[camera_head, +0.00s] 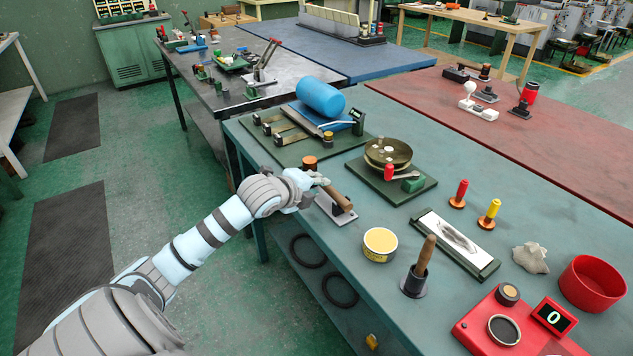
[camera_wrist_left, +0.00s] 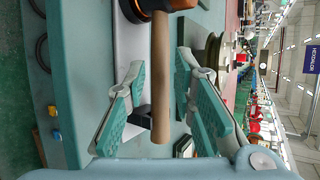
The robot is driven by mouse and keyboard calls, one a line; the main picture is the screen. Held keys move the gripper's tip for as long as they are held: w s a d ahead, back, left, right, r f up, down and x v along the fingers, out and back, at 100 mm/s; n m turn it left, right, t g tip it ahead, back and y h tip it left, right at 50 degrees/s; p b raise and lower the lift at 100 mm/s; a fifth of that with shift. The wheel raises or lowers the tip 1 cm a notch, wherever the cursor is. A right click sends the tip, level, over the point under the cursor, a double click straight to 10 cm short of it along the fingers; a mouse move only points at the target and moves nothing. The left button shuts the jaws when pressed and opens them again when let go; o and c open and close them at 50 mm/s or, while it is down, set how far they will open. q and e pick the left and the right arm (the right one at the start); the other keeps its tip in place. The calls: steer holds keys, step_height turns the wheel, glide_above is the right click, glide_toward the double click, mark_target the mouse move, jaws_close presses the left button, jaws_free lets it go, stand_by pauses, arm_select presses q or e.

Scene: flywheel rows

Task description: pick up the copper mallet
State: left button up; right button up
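The copper mallet has a copper and black head (camera_head: 310,164) and a brown wooden handle (camera_head: 337,197). It lies at the near left edge of the green table, over a white plate with a black rest (camera_head: 343,215). My left gripper (camera_head: 318,182) is at the handle and hides part of the mallet in the head view. In the left wrist view the handle (camera_wrist_left: 160,80) runs between the two spread fingers of the left gripper (camera_wrist_left: 161,68), with gaps on both sides. The head is cut off at the top there. My right gripper is not in view.
Beyond the gripper stand a brass wheel on a green base (camera_head: 388,153) and a board with a blue cylinder (camera_head: 320,97). Nearer are a yellow-topped tin (camera_head: 380,243) and a wooden-handled tool in a dark cup (camera_head: 421,262). Open tabletop lies right of the mallet.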

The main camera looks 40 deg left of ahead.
arm_select(q)
steer(key=x, duration=0.1)
steer(key=b+x, duration=0.1)
steer(key=x, duration=0.3)
steer(key=shift+d+f, duration=0.2)
steer(key=shift+d, duration=0.1)
jaws_close()
steer(key=shift+r, duration=0.1)
steer(key=shift+r, duration=0.15)
steer(key=shift+r, duration=0.3)
step_height(320, 180, up, 19)
steer(key=p, duration=0.4)
steer(key=shift+p, duration=0.3)
steer(key=shift+c, duration=2.3)
jaws_free()
steer(key=shift+a, duration=0.1)
